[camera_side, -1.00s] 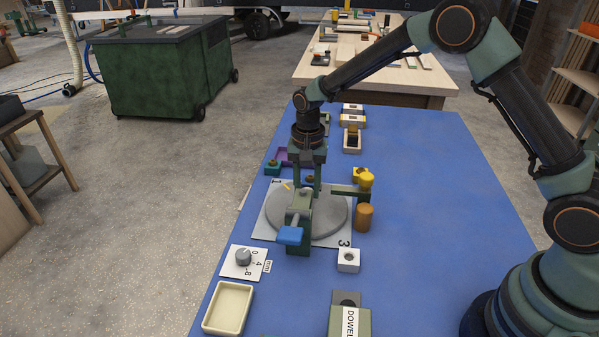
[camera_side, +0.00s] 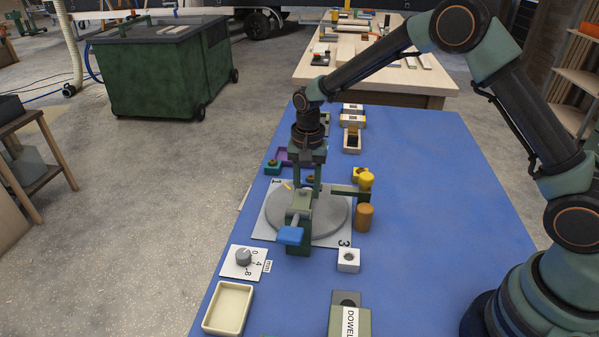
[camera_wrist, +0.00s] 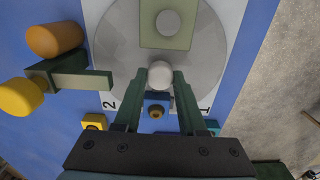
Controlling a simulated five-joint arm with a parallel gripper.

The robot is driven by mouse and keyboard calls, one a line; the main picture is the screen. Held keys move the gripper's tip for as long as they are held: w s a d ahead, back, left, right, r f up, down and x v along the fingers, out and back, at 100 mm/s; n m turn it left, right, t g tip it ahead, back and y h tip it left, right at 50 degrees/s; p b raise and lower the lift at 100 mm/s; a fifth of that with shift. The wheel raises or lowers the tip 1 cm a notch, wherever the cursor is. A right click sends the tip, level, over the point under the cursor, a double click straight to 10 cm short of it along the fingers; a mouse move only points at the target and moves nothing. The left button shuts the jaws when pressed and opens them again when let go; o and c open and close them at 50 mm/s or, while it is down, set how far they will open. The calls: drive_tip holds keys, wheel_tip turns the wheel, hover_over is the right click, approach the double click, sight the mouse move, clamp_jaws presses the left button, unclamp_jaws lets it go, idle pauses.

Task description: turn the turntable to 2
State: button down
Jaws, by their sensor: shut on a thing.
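The grey turntable disc (camera_side: 332,222) lies on a white board (camera_side: 259,229) with the numbers 1 and 3 showing in the side view. The wrist view shows the disc (camera_wrist: 112,42) with 2 at lower left and 1 at lower right. A short yellow mark (camera_side: 287,186) is by the 1. The fingers hide part of the rim.
A white block (camera_side: 348,261), a dial (camera_side: 243,258) and a cream tray (camera_side: 228,308) lie nearer. The blue table at right is clear.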

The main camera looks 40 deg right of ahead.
drive_tip(key=shift+r+m, duration=0.1)
drive_tip(key=shift+m, duration=8.8)
drive_tip(key=shift+c, duration=2.4)
unclamp_jaws()
